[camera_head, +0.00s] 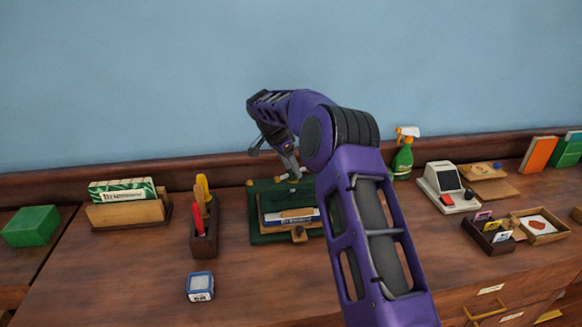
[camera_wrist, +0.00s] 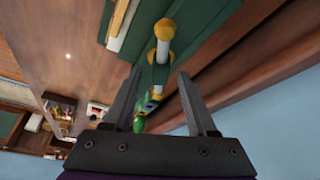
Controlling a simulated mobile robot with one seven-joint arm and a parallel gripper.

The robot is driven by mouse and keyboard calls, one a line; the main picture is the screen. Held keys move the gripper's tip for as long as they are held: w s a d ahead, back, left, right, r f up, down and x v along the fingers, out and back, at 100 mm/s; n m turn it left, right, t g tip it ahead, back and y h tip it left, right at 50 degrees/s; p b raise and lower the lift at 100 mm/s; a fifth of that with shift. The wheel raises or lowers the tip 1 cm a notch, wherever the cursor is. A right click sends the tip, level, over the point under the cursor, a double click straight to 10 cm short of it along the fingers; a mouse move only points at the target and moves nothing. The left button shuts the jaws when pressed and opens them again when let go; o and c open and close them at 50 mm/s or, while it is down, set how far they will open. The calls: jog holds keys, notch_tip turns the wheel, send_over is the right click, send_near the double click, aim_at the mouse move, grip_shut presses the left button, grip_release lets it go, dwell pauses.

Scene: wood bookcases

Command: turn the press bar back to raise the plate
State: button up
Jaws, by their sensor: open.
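The green press (camera_head: 262,238) stands on the wooden desk, partly hidden behind my arm. A book or card with a pale, blue-marked edge lies in its wooden part. In the wrist view the press bar (camera_wrist: 163,52) is a short metal rod with a yellow-brown knob at its far end and another at its near end. The green press body (camera_wrist: 200,22) runs beside it. My gripper (camera_wrist: 159,72) is open, with the bar showing between its two fingers; I cannot tell whether they touch it. In the head view my gripper (camera_head: 291,170) is over the back of the press.
Left of the press are a tool holder (camera_head: 204,240), a small blue-and-white box (camera_head: 200,287) and a card rack (camera_head: 130,214). To the right are a green spray bottle (camera_head: 402,160), a white card machine (camera_head: 440,185) and small trays. The wall is close behind. The front desk is mostly clear.

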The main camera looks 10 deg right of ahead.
grip_shut()
dwell(0.3)
dwell(0.3)
